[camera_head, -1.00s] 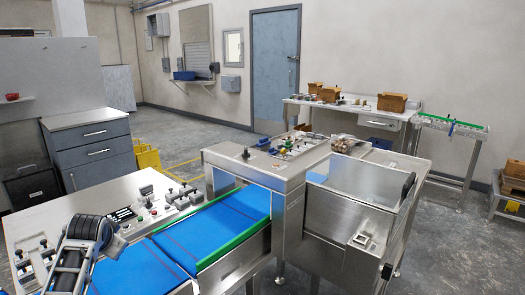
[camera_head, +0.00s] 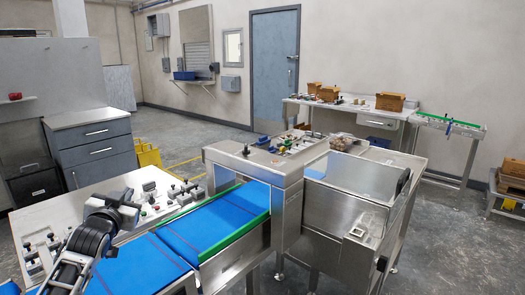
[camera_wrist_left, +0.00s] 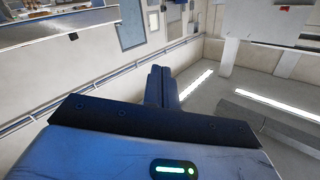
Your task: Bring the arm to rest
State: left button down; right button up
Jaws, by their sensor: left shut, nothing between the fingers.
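My left arm comes in at the lower left of the head view. Its wrist and left gripper (camera_head: 127,197) are raised over the control panel (camera_head: 38,222) beside the blue conveyor belt (camera_head: 232,212). The gripper is small and foreshortened there. In the left wrist view, the two dark blue fingers of the left gripper (camera_wrist_left: 162,72) are together, with nothing held between them. Walls and bright light strips show beyond the fingers. My right gripper is not in view.
A steel machine (camera_head: 255,172) bridges the belt, with an open steel bin (camera_head: 345,205) to its right. A back table (camera_head: 350,110) holds brown boxes. A grey drawer cabinet (camera_head: 92,148) stands behind the control panel. Open floor lies beyond.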

pick_arm(q)
jog(key=s+d+f+g, duration=0.1)
jog(key=s+d+f, duration=0.1)
jog(key=f, duration=0.3)
jog(key=s+d+f+g+h, duration=0.1)
jog(key=s+d+f, duration=0.1)
jog(key=s+f, duration=0.2)
jog(key=s+d+f+h, duration=0.1)
jog(key=s+d+f, duration=0.2)
jog(key=f, duration=0.4)
jog(key=shift+s+d+m+g, duration=0.1)
jog(key=shift+s+m+g, duration=0.2)
jog(key=shift+m+g, duration=0.1)
jog(key=s+d+f+g, duration=0.1)
jog(key=s+d+f, duration=0.3)
jog(key=s, duration=0.5)
jog(key=s+d+f+g+h, duration=0.1)
jog(key=s+f, duration=0.4)
jog(key=s, duration=0.5)
jog(key=s+d+f+g+h, duration=0.1)
jog(key=s+d+f+g, duration=0.2)
jog(key=s, duration=0.7)
jog(key=d+f, duration=0.2)
jog(key=d, duration=0.1)
jog(key=shift+d+n, duration=0.3)
jog(key=shift+n, duration=0.1)
